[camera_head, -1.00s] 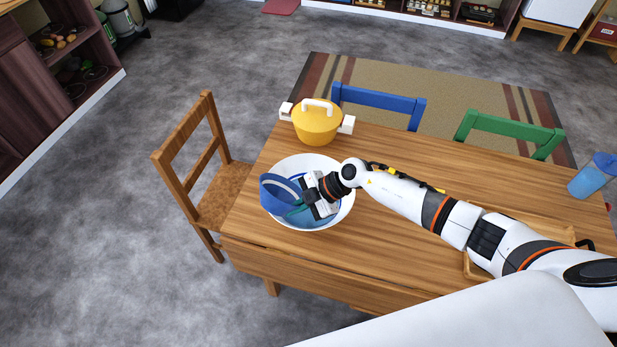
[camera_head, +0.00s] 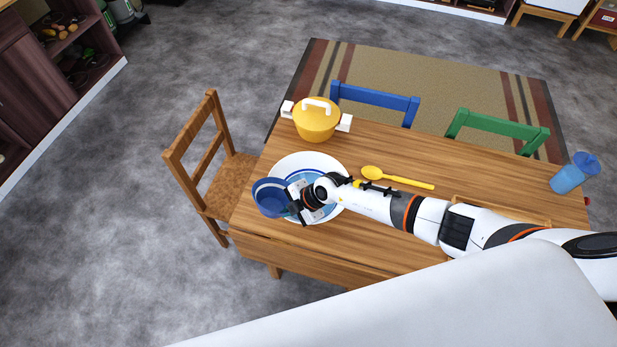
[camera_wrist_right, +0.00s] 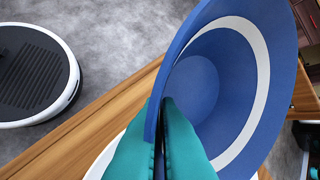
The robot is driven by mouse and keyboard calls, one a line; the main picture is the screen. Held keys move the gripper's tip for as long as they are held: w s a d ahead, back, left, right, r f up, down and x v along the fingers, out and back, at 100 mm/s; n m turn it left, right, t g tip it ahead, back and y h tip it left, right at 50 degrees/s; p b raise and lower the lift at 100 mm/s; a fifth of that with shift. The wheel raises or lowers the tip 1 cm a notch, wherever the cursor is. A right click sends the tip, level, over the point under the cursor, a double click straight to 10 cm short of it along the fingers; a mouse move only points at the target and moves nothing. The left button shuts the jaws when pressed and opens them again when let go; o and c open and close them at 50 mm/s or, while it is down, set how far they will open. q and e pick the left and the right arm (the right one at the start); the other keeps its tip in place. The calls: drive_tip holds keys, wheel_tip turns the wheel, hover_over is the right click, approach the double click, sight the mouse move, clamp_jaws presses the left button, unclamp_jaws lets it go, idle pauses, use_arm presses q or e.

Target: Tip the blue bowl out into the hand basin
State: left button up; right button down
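The blue bowl (camera_head: 268,198) is in my right gripper (camera_head: 293,203), over the left part of the white hand basin (camera_head: 308,159). In the right wrist view, the teal fingers (camera_wrist_right: 163,130) are shut on the rim of the bowl (camera_wrist_right: 235,75). Its blue inside with a white band shows no contents there. My left gripper is not in view.
A yellow pot (camera_head: 316,122) stands behind the basin on the wooden table (camera_head: 400,160). A yellow spoon (camera_head: 398,178) lies right of the basin. A blue cup (camera_head: 566,179) stands at the right end. A wooden chair (camera_head: 215,165) is at the left; blue and green chairs are behind.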

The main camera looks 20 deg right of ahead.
drive_tip(key=shift+s+a, duration=0.15)
drive_tip(key=shift+a, duration=0.1)
drive_tip(key=shift+s+a+r+n+t+h, duration=0.15)
drive_tip(key=shift+s+a+t+h, duration=0.1)
drive_tip(key=shift+a+h, duration=0.25)
drive_tip(key=shift+s+a+r+n+t+h, duration=0.15)
drive_tip(key=shift+a+t+h, duration=0.1)
drive_tip(key=shift+a+h, duration=0.2)
drive_tip(key=shift+s+a+f+n+t+h, duration=0.2)
drive_tip(key=shift+a+f+n+t+h, duration=0.25)
drive_tip(key=shift+h, duration=0.6)
drive_tip(key=shift+a+f+b, duration=0.1)
drive_tip(key=shift+b, duration=0.2)
